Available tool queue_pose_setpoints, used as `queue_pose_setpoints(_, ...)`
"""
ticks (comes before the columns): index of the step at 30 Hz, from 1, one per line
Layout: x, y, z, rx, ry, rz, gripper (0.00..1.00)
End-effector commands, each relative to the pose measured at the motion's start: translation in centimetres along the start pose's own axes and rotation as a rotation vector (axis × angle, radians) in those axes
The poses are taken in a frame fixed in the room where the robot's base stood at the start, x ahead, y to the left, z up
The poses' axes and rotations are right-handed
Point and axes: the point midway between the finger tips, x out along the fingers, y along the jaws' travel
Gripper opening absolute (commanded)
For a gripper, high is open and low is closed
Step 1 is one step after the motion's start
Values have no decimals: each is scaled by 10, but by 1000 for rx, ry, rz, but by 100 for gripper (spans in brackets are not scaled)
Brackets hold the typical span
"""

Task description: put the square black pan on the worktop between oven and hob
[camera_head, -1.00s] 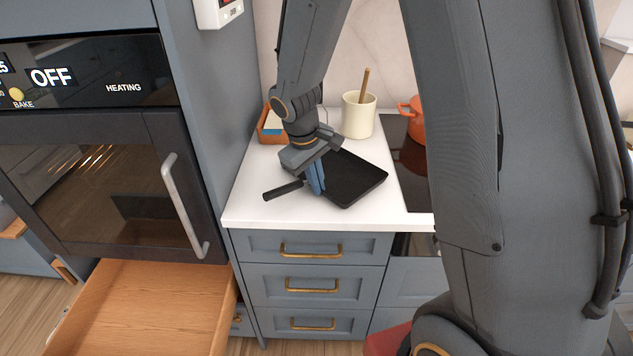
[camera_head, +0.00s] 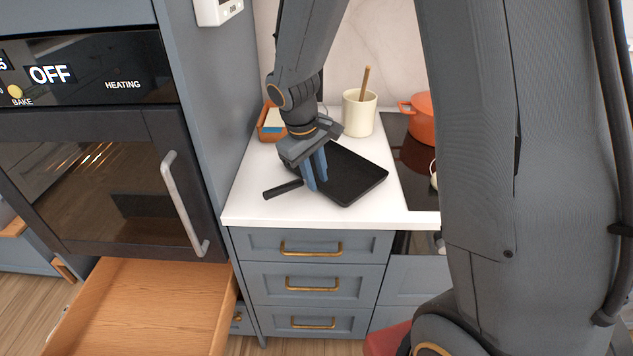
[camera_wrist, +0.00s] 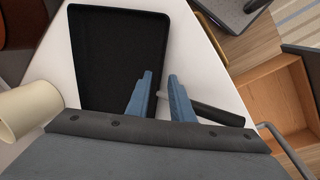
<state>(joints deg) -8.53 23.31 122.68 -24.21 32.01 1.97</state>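The square black pan (camera_head: 352,183) lies flat on the white worktop (camera_head: 243,207), between the oven (camera_head: 95,190) and the hob (camera_head: 408,172). Its handle (camera_head: 283,190) points front left. My gripper (camera_head: 316,187) is over the pan's handle side, with its blue fingers pointing down and a gap between them. In the wrist view, my gripper (camera_wrist: 160,77) is open, with the left finger over the pan (camera_wrist: 112,55) and the right finger in front of part of the handle (camera_wrist: 215,113). I cannot tell whether a finger touches the pan.
A cream crock (camera_head: 358,116) with a wooden utensil stands behind the pan. An orange-brown box (camera_head: 268,128) stands back left, and an orange pot (camera_head: 424,122) is on the hob. A wooden drawer (camera_head: 150,305) is pulled out below the oven.

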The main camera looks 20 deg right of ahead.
Motion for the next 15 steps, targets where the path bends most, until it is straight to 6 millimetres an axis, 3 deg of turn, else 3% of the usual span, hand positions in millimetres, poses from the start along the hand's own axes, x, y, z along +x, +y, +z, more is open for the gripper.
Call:
queue_pose_setpoints(9,-62,0,-1,-1,5,2,21)
queue_pose_setpoints(15,-90,0,-1,0,4,1,21)
